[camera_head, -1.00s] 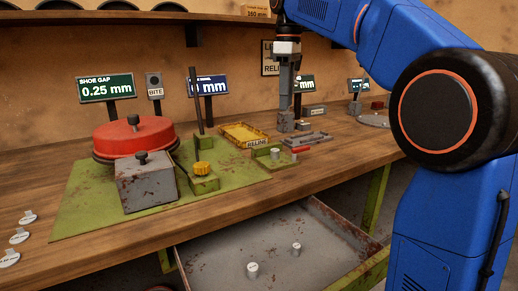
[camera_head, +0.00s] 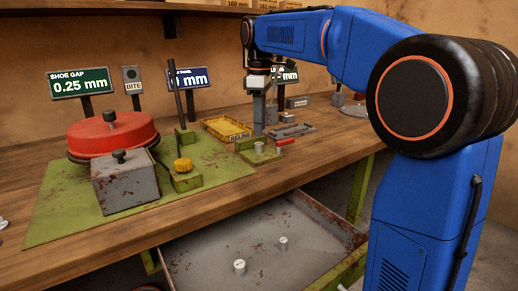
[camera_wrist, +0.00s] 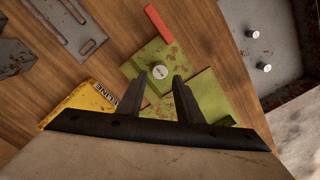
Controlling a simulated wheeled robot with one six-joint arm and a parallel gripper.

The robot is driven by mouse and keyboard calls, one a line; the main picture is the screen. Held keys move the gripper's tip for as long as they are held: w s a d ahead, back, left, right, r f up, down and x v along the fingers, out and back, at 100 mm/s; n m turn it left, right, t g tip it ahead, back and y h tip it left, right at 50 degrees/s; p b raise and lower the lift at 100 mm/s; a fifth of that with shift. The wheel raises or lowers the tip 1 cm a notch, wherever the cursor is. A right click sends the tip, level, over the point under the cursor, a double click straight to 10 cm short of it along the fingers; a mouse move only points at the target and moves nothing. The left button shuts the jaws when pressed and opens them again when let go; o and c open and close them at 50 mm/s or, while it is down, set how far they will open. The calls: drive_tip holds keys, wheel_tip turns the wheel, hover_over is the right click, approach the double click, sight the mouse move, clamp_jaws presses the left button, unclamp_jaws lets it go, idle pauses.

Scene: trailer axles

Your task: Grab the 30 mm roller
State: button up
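Three small pale grey cylinders show. Two more stand in the open drawer, a front one (camera_head: 239,267) and a back one (camera_head: 283,242). Their size marks are too small to read, so I cannot tell which is the 30 mm roller. My gripper (camera_head: 258,131) points down above and behind the block. In the wrist view its fingers (camera_wrist: 162,79) are apart and empty, with the block's cylinder beyond the gap.
A yellow tray (camera_head: 226,128) marked RELINE and a grey slotted plate (camera_head: 291,131) lie beside my gripper. A red drum (camera_head: 112,134), a grey box (camera_head: 123,183) and a yellow knob (camera_head: 183,165) stand to the left. The open drawer (camera_head: 205,252) is mostly bare.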

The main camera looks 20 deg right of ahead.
sight(260, 143)
drive_tip(key=shift+f, duration=2.9)
clamp_jaws()
